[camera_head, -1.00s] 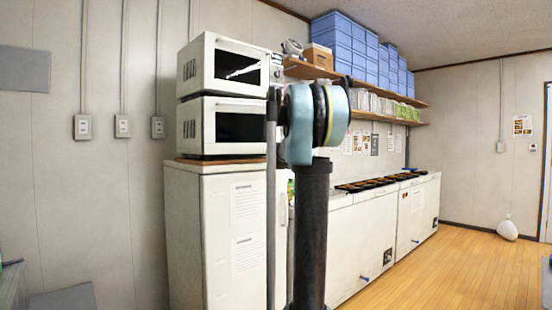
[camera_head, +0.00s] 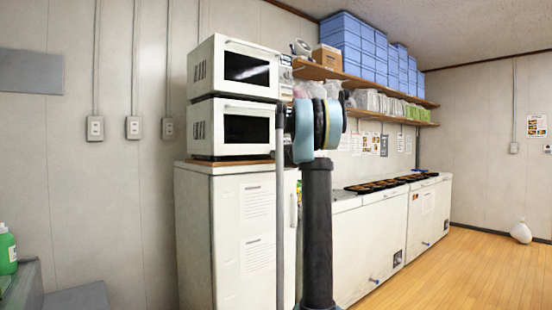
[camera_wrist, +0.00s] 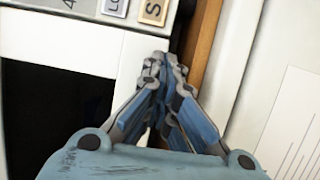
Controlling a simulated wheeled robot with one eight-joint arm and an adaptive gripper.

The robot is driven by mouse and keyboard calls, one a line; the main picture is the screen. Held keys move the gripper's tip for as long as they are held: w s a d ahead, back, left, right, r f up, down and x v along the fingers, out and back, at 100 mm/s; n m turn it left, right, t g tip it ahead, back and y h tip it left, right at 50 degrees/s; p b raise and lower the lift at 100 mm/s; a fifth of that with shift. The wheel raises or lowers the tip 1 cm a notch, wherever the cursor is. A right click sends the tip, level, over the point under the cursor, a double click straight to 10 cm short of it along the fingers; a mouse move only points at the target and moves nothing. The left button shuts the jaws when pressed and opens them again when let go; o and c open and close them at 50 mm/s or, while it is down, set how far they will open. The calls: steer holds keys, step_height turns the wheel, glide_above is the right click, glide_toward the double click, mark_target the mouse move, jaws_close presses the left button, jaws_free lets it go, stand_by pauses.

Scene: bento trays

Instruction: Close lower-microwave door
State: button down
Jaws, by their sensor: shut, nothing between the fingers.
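The white lower microwave (camera_head: 202,128) stands under the upper microwave. Its door (camera_head: 246,106), with a dark window, looks flush with the body in the head view. My arm hides the gripper in the head view.
The upper microwave (camera_head: 203,70) sits on top. A wooden board (camera_head: 222,162) lies beneath both, on a white cabinet (camera_head: 195,220). White chest units (camera_head: 350,235) stand to the right. A wall shelf (camera_head: 345,76) holds blue boxes.

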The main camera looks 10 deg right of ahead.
steer(key=shift+w+a+r, duration=0.2)
steer(key=shift+a+r, duration=0.1)
steer(key=shift+a, duration=0.1)
steer(key=shift+d, duration=0.1)
steer(key=shift+s, duration=0.1)
steer(key=s+d+f+m+h, duration=0.1)
steer(key=s+d+m+h, duration=0.15)
steer(key=s, duration=0.55)
steer(key=s+d+f+m+g+h, duration=0.1)
steer(key=s+d+f+m+h, duration=0.1)
steer(key=s+m, duration=0.35)
steer(key=s+d+f+m+h, duration=0.1)
steer(key=s+d+h, duration=0.15)
steer(key=s, duration=0.75)
steer(key=s+d+f+m+g+h, duration=0.15)
steer(key=s+f+m+g, duration=0.4)
steer(key=s+f, duration=0.75)
steer(key=s+a+f+m+g+y, duration=0.1)
steer(key=s+a+f+g+y, duration=0.1)
steer(key=s+f, duration=0.7)
steer(key=s+a+f+m+g+y, duration=0.2)
steer(key=s+a+f+g, duration=0.2)
steer(key=s+a+f, duration=0.3)
steer(key=s+a+f+m+g+y, duration=0.2)
steer(key=s+a+f+g, duration=0.1)
steer(key=s+f, duration=1)
steer(key=shift+s+a, duration=0.75)
steer(key=shift+a, duration=0.1)
